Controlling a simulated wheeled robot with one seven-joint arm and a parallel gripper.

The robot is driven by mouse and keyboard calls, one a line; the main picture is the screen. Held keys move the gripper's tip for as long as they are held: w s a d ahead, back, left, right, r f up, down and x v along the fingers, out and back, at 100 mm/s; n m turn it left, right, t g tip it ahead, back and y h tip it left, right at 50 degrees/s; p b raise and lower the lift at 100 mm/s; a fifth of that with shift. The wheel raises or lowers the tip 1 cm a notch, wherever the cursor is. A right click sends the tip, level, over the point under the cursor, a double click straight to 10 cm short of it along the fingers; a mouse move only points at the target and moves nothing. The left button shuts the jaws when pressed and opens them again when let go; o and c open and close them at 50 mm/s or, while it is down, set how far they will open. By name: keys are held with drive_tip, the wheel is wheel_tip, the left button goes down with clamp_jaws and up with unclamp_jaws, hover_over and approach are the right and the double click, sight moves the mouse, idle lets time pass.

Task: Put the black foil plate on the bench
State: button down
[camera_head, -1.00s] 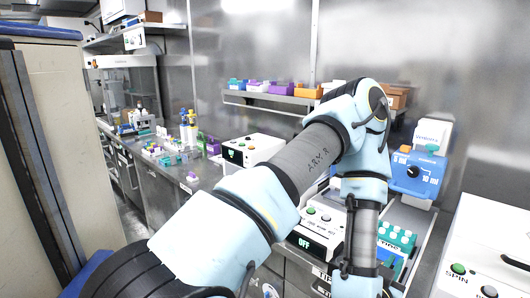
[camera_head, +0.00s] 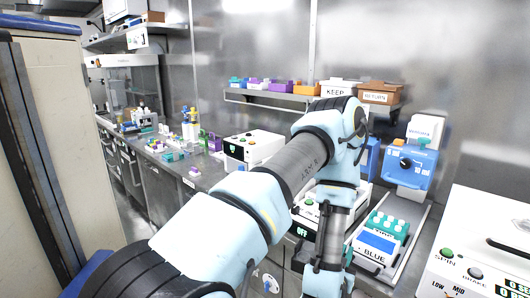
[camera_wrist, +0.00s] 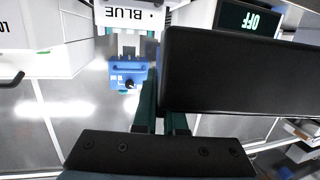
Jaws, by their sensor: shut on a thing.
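The black foil plate (camera_wrist: 245,70) shows large and close in the wrist view, as a flat dark slab right of centre. My gripper (camera_wrist: 165,118) is shut on it, with the dark teal fingers at the plate's left part. The plate's far side and the full grip are hidden. In the head view, my forearm hangs down at the bottom centre, and the gripper and plate are out of sight. The steel bench (camera_head: 207,178) runs along the wall behind my arm.
A tray labelled BLUE (camera_head: 376,245) with teal tubes (camera_head: 388,226), a blue device (camera_head: 410,168) and a white SPIN machine (camera_head: 480,245) stand at right. A white box (camera_head: 253,147) and small labware (camera_head: 175,153) stand left. KEEP (camera_head: 338,88) and RETURN bins (camera_head: 379,92) sit on the shelf.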

drive_tip(key=w+a+f+n+t+y, duration=0.1)
drive_tip(key=w+a, duration=0.4)
drive_tip(key=a, duration=0.5)
drive_tip(key=w+a+f+n+y+b, duration=0.1)
drive_tip(key=w+a+f+n+y, duration=0.2)
drive_tip(key=a, duration=0.7)
drive_tip(key=w+a+f+n+t+y, duration=0.1)
drive_tip(key=w+a+y, duration=0.3)
drive_tip(key=w+a, duration=0.4)
drive_tip(key=a+f+n, duration=0.1)
drive_tip(key=a, duration=0.2)
drive_tip(key=shift+f+t+b, duration=0.15)
drive_tip(key=shift+t+b, duration=0.15)
drive_tip(key=shift+b, duration=0.1)
